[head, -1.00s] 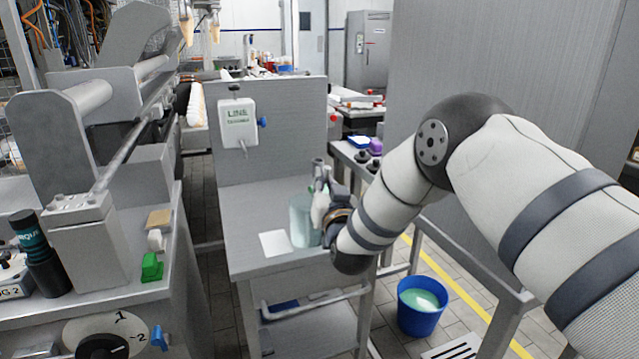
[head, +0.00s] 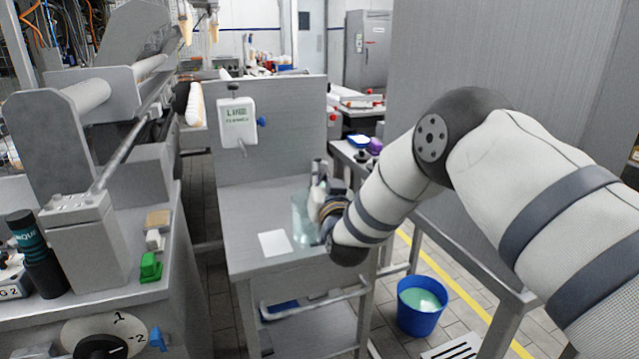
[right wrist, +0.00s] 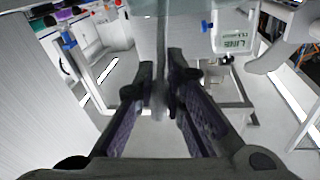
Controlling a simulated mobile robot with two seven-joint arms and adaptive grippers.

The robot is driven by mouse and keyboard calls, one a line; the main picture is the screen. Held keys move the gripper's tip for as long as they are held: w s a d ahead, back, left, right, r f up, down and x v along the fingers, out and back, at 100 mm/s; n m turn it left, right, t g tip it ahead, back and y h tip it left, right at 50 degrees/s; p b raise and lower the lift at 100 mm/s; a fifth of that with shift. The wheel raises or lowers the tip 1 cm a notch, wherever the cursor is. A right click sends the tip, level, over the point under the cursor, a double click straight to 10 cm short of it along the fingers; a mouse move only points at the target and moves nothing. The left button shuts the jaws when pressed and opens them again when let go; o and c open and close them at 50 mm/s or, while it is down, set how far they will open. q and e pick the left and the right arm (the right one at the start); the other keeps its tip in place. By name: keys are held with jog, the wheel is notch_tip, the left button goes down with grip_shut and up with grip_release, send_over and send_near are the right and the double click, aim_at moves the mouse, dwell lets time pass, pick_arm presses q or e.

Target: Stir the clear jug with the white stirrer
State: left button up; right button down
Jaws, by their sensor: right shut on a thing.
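The clear jug (head: 301,222) stands on the metal table, beside a white sheet, and looks pale bluish. My right arm reaches in from the right, and my right gripper (head: 320,185) is over the jug's right side, partly covering it. In the right wrist view, the right gripper (right wrist: 160,82) is shut on the white stirrer (right wrist: 160,45), a thin pale upright rod between the fingers. The stirrer's lower end and its depth in the jug cannot be made out. My left gripper is not in view.
A white sheet (head: 274,243) lies left of the jug. A white dispenser (head: 237,122) hangs on the panel behind the table. A blue bucket (head: 421,305) with pale green liquid stands on the floor at right. A machine with a green block (head: 151,266) is at left.

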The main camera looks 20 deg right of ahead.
notch_tip(320, 180, up, 9)
jog(key=s+d, duration=0.1)
jog(key=s, duration=0.1)
jog(key=shift+d+r, duration=0.2)
jog(key=shift+d, duration=0.15)
dwell(0.9)
